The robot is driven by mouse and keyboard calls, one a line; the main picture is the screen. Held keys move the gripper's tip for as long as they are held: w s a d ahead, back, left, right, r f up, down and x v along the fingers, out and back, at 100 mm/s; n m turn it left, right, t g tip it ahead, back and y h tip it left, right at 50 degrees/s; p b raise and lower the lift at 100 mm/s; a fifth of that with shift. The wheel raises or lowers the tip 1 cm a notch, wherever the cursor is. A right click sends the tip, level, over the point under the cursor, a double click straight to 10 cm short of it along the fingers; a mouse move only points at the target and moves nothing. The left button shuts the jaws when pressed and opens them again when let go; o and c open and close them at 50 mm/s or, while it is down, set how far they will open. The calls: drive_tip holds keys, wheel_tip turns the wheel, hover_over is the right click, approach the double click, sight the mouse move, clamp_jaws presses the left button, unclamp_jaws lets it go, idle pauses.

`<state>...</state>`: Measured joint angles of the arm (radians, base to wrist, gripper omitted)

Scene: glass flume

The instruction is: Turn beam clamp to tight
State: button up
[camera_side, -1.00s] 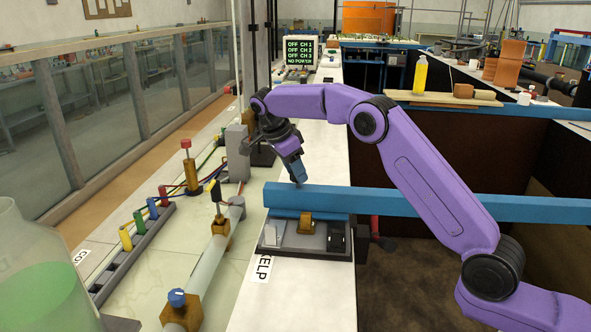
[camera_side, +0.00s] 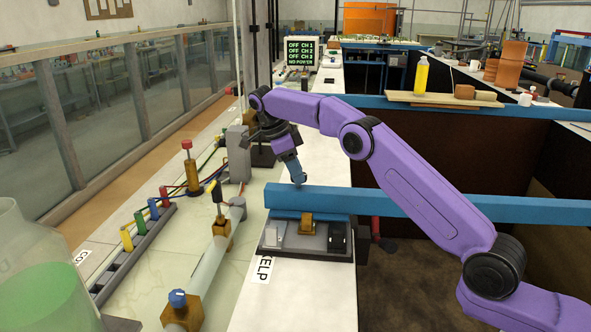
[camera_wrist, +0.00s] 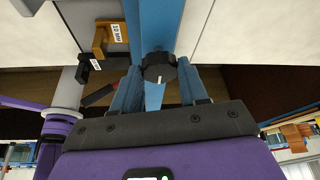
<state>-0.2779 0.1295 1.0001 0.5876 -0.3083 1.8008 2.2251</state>
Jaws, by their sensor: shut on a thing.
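The beam clamp's dark round knob (camera_wrist: 158,68) sits by the blue beam in the wrist view, with a white pointer mark toward the bottom of the picture. My gripper (camera_wrist: 158,74) is shut on this knob, one blue finger at each side. In the side view my gripper (camera_side: 299,182) reaches down to the far side of the blue beam (camera_side: 420,205), near its left end. The knob is hidden there behind the beam. Which pointer direction means tight cannot be read.
A grey base with a brass bracket (camera_side: 307,226) stands under the beam's left end. A brass bracket with a label (camera_wrist: 115,35) shows in the wrist view. A glass pipe (camera_side: 210,262) with valves runs left of the bench strip. A jar of green liquid (camera_side: 45,290) stands at front left.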

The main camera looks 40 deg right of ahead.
sight(305, 175)
drive_tip(key=o, duration=1.1)
drive_tip(key=shift+c, duration=0.2)
drive_tip(key=shift+r, duration=1.45)
drive_tip(key=shift+s+r, duration=0.25)
drive_tip(key=shift+r, duration=0.2)
drive_tip(key=shift+s+r, duration=0.55)
drive_tip(key=shift+r, duration=0.1)
drive_tip(key=s+d+r, duration=0.1)
drive_tip(key=s+r, duration=0.7)
drive_tip(key=s, duration=0.4)
drive_tip(key=shift+s, duration=0.2)
